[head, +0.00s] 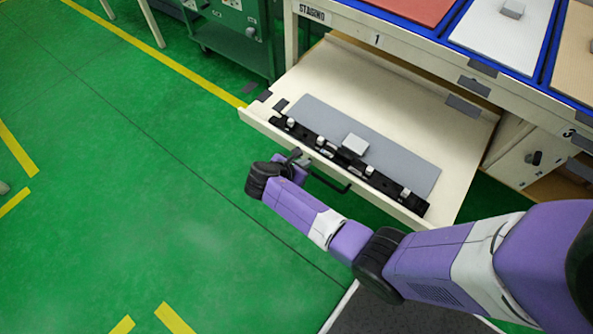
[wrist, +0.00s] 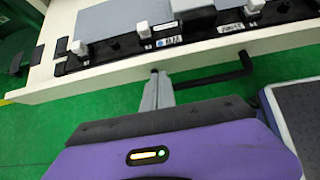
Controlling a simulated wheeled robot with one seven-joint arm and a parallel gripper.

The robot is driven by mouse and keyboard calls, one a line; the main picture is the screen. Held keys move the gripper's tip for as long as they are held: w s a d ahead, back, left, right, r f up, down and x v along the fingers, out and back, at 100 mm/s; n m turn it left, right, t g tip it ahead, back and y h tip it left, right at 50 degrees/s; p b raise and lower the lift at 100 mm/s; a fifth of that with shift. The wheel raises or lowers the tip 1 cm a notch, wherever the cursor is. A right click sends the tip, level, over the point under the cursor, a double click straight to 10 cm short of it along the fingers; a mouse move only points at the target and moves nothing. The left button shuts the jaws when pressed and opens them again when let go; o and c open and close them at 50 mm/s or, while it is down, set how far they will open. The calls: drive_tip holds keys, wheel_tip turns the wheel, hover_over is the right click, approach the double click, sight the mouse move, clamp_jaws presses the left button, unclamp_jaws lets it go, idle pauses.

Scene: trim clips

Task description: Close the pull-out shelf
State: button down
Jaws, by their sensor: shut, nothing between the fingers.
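The pull-out shelf (head: 462,127) is a cream tray standing out from under the workbench marked STAGING. A black bar handle (head: 330,184) is on its front edge; the handle also shows in the wrist view (wrist: 215,80). My gripper (head: 298,157) is shut and empty at the front edge, by the handle's left end. In the wrist view my gripper (wrist: 157,88) points at the shelf front (wrist: 110,82), with the fingertips close to the handle's left mount. I cannot tell whether they touch it.
On the shelf lie a grey plate (head: 400,165), a black rail (head: 325,148) with several white clips, and a light grey block (head: 354,144). The workbench (head: 390,38) holds coloured panels above. A green cart (head: 228,45) stands behind left. Green floor at left is clear.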

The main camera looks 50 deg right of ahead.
sight(313, 156)
drive_tip(key=shift+d, duration=1)
drive_tip(key=shift+d, duration=0.6)
drive_tip(key=d, duration=1.6)
drive_tip(key=shift+w+d+f, duration=0.1)
drive_tip(key=shift+w+d, duration=0.15)
drive_tip(key=shift+d, duration=0.05)
drive_tip(key=d+b, duration=0.2)
drive_tip(key=d, duration=0.3)
drive_tip(key=d+b, duration=0.3)
drive_tip(key=d, duration=0.3)
drive_tip(key=d+b, duration=0.2)
drive_tip(key=d, duration=0.4)
drive_tip(key=shift+w+f+b, duration=0.1)
drive_tip(key=shift+w+b, duration=0.2)
drive_tip(key=shift+d+b, duration=0.4)
drive_tip(key=shift+d, duration=0.45)
drive_tip(key=shift+d+r, duration=0.1)
drive_tip(key=shift+r, duration=0.1)
